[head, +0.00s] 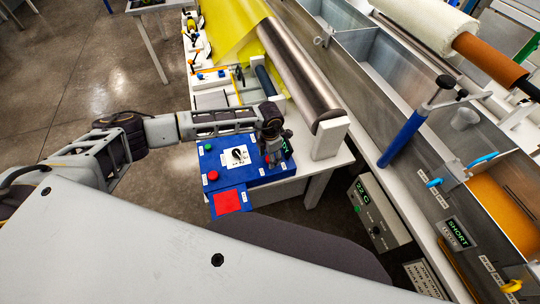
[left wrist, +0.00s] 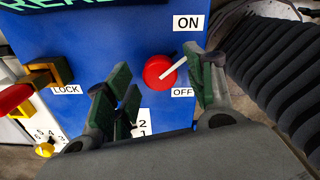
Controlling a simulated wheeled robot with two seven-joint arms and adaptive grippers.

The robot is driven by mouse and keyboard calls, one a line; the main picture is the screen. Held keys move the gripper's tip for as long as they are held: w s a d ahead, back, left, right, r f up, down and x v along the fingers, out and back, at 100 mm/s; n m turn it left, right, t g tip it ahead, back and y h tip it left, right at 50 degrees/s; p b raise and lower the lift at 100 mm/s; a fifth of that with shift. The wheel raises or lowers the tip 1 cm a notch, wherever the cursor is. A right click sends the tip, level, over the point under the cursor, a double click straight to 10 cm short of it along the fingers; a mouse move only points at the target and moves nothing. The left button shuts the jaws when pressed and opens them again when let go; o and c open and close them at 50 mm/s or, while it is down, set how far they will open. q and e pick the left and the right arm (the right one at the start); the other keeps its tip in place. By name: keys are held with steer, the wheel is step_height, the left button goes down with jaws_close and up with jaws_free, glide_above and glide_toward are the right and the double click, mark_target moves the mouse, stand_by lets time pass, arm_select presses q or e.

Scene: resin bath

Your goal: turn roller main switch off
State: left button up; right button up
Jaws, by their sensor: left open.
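The main switch is a red round knob (left wrist: 158,72) with a white lever, on a blue panel (left wrist: 100,45) in the left wrist view. Its lever points up and to the right, between the ON label (left wrist: 187,22) and the OFF label (left wrist: 182,92). My left gripper (left wrist: 160,69) is open, with one finger on each side of the knob; I cannot tell whether either touches it. In the head view my left gripper (head: 274,158) is over the right part of the blue control box (head: 220,160) and mostly hides the switch. My right gripper is not in view.
A white selector dial (head: 237,155), a red button (head: 212,176) and a red square (head: 227,201) are on the box.

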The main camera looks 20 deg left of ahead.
arm_select(q)
steer(key=shift+c, duration=1)
steer(key=c, duration=0.8)
